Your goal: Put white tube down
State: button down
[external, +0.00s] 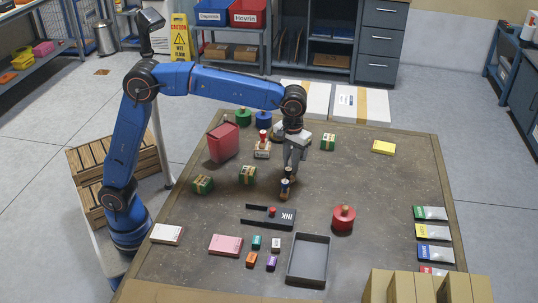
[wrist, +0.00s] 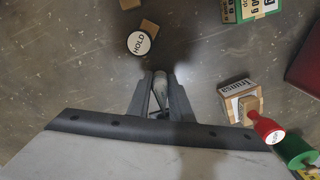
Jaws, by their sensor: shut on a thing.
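My gripper (external: 293,168) is above the middle of the table, pointing down. In the wrist view my gripper (wrist: 161,78) is shut on a pale grey-white, rounded thing, the white tube (wrist: 160,83), which stands between its fingers. Most of the tube is hidden by the fingers, and I cannot make it out in the external view. Whether its lower end touches the table cannot be told. A dark round-topped stamp marked HOLD (wrist: 139,43) is just beyond the fingertips in the wrist view. It stands close below the gripper in the external view (external: 285,186).
A red-handled stamp (external: 263,146) and green boxes (external: 247,174) stand nearby. A black INK holder (external: 282,217), a red round pot (external: 343,218) and an empty grey tray (external: 325,262) are nearer the front. Colour-marked packs (external: 434,232) line the right edge. The right-middle tabletop is clear.

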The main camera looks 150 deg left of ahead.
jog(key=shift+f, duration=0.1)
jog(key=c, duration=1.6)
grip_release()
notch_tip(320, 180, up, 12)
jog(key=shift+f, duration=0.1)
jog(key=shift+r, duration=0.25)
